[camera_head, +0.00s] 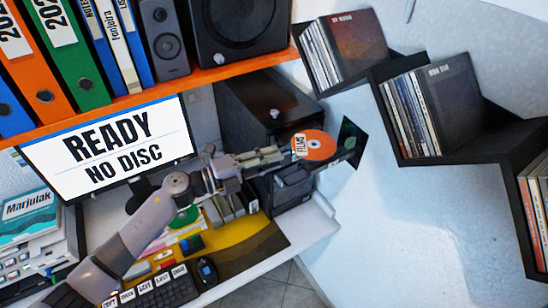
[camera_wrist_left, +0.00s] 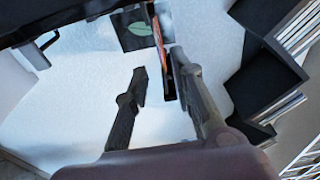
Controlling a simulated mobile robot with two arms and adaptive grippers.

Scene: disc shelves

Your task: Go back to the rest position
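My left gripper (camera_head: 281,156) reaches in from the left in the head view, its fingers pointing at an orange disc (camera_head: 314,146) labelled "FILMS". In the left wrist view my left gripper (camera_wrist_left: 159,68) has its two fingers apart with a clear gap and nothing held. The disc (camera_wrist_left: 158,32) shows there nearly edge-on, just beyond the fingertips. My right gripper is in neither view.
A black computer case (camera_head: 262,108) stands behind my left gripper. A monitor (camera_head: 105,148) reads "READY NO DISC". A keyboard (camera_head: 155,290) and mouse (camera_head: 207,270) lie on the desk below my arm. Zigzag black shelves (camera_head: 440,160) with discs hang on the right wall.

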